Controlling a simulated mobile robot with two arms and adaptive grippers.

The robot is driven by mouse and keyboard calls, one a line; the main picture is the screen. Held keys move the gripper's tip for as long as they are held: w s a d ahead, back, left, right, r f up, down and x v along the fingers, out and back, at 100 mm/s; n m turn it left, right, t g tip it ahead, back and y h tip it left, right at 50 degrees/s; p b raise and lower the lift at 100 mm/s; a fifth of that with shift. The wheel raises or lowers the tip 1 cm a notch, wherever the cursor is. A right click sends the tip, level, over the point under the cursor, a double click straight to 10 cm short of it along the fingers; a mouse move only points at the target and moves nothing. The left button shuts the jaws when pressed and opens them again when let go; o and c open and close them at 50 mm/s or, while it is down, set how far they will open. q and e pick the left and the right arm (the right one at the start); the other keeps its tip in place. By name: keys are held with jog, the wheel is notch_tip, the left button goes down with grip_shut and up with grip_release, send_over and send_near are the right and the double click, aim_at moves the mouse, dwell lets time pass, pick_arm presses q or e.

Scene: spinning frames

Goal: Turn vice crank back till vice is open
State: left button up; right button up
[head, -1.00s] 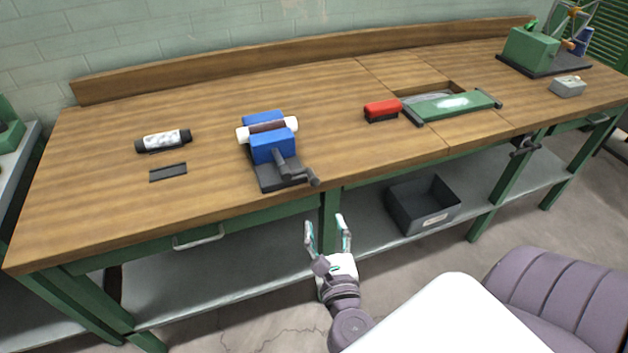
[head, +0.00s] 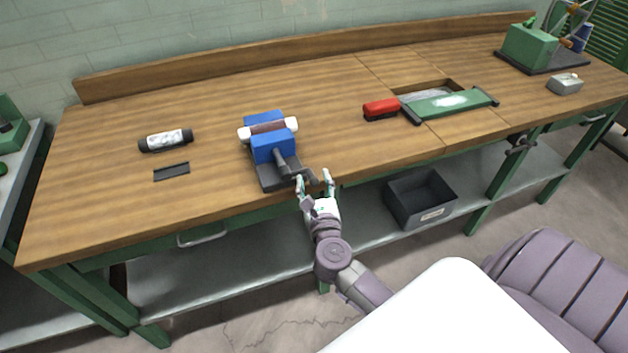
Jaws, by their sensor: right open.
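The blue vice (head: 272,148) stands on a dark base near the front edge of the wooden bench. A white cylinder with a dark brown middle (head: 268,131) lies between its blue jaws. The dark vice crank (head: 289,168) sticks out of the vice's front toward the lower right. My right gripper (head: 314,182) is open, at the bench's front edge, with its fingertips at or beside the end of the crank. Its fingers partly hide the crank's handle, and I cannot tell if they touch it. My left gripper is not in view.
On the wooden bench (head: 95,210) lie a black-and-white cylinder (head: 166,140) and a flat dark bar (head: 171,171), left of the vice. A red block (head: 381,109) and a green tray-like part (head: 450,105) lie to the right. A dark bin (head: 420,199) sits on the shelf below.

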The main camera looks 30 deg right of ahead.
grip_shut()
jog(key=shift+r, duration=0.1)
